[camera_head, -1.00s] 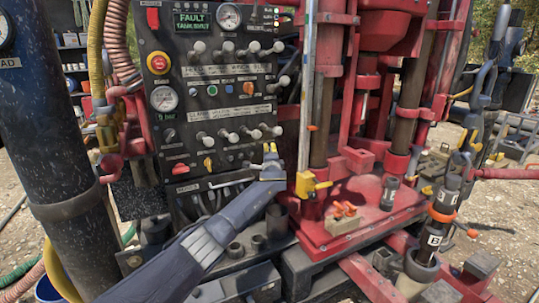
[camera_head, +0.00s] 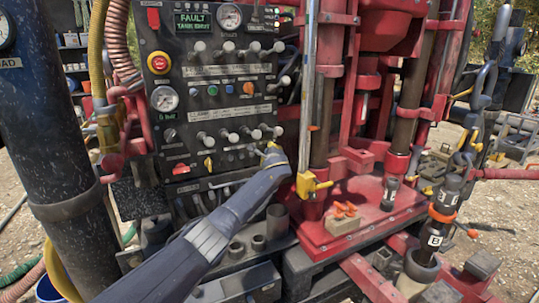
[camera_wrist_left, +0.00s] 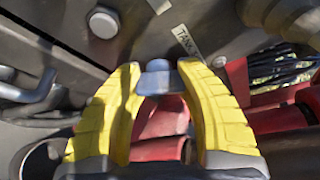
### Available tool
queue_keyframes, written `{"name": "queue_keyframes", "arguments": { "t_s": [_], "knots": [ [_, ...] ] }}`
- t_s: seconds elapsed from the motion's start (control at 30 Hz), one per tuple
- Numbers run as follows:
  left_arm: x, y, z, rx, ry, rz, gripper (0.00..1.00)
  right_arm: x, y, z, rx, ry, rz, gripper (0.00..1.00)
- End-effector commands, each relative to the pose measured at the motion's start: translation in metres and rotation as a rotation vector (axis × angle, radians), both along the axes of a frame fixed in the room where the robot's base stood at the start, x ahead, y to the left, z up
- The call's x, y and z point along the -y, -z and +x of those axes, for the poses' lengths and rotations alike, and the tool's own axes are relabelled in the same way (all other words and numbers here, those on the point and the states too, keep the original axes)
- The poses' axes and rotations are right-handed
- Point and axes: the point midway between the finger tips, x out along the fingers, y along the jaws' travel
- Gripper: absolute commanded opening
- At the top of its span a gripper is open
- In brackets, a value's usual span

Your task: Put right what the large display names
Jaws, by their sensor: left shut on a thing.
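The large display (camera_head: 199,23) on the black control panel (camera_head: 235,113) reads FAULT and, beneath, what looks like TANK SHUT. My left gripper (camera_head: 271,152) is at the panel's lower right edge, below the lower lever row, its tips partly hidden by my wrist in the head view. In the left wrist view its yellow fingers (camera_wrist_left: 158,78) are shut on a small grey handle (camera_wrist_left: 160,66). A label starting with TANK (camera_wrist_left: 186,41) sits just beyond the fingertips. The handle's full shape and its turn are hidden. My right gripper is not in view.
Lever knobs (camera_head: 229,137) stick out above my left gripper. A yellow fitting (camera_head: 309,185) on the red rig stands close to its right. A box of orange pieces (camera_head: 342,222) rests on the red deck. A thick dark pipe (camera_head: 52,140) stands at left.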

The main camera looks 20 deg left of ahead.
Motion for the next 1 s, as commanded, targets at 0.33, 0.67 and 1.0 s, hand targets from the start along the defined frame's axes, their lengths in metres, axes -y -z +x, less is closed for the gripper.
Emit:
{"name": "queue_keyframes", "arguments": {
  "t_s": [0.33, 0.67, 1.0],
  "knots": [
    [0.0049, 0.0016, 0.0002, -0.071, 0.006, 0.074, 0.08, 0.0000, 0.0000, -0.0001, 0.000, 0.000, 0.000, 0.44],
    [0.0053, 0.0023, 0.0001, -0.079, 0.007, 0.082, 0.08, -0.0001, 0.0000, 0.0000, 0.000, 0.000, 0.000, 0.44],
    [0.0037, 0.0019, 0.0000, -0.079, 0.005, 0.082, 0.58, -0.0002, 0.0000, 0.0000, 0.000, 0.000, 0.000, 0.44]
  ]
}}
